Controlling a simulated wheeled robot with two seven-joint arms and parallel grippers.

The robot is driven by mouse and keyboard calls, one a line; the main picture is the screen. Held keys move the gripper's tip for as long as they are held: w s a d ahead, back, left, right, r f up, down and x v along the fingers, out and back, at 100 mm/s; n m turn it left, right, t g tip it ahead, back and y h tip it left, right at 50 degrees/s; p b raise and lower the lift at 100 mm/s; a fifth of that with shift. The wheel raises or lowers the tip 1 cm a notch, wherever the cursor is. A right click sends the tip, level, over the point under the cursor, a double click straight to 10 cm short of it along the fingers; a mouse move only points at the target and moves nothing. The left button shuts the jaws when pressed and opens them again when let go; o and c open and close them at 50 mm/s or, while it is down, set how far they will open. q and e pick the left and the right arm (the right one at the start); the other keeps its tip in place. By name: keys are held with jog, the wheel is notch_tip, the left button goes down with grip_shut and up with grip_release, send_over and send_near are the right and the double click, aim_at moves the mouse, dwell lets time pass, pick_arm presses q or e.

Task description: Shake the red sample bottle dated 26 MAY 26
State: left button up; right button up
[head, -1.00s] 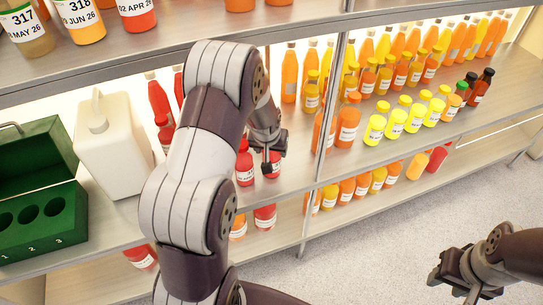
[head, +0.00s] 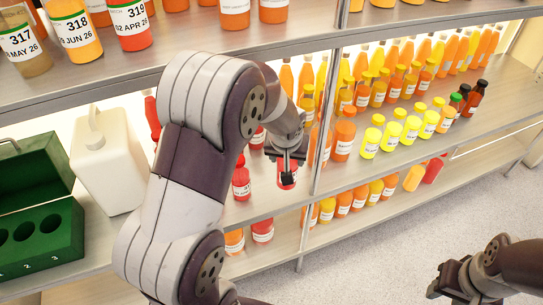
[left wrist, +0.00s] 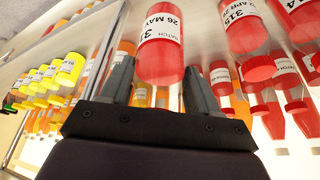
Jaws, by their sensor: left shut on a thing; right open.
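My left gripper (head: 287,158) is shut on a red sample bottle (head: 287,179) in front of the middle shelf. In the left wrist view the red bottle (left wrist: 160,62) sits between the two fingers. Its label reads BATCH, a number starting 31, and 26 MAY; the rest is turned away. In the head view the gripper covers its top. My right gripper (head: 445,284) is open and empty at the lower right, over the floor and away from the shelves.
Another red bottle (head: 241,181) stands to the left of the held one. A shelf post (head: 322,150) rises just to its right. A white jug (head: 103,160) and a green case with round holes (head: 40,240) stand at left. Yellow-capped bottles (head: 392,137) stand at right.

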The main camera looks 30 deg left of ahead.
pick_arm(q)
jog(key=s+d+r+p, duration=0.1)
jog(key=d+r+p, duration=0.2)
jog(key=r, duration=0.3)
jog(key=shift+s+d+r, duration=0.2)
jog(key=shift+d+r, duration=0.2)
jog(key=shift+d, duration=0.25)
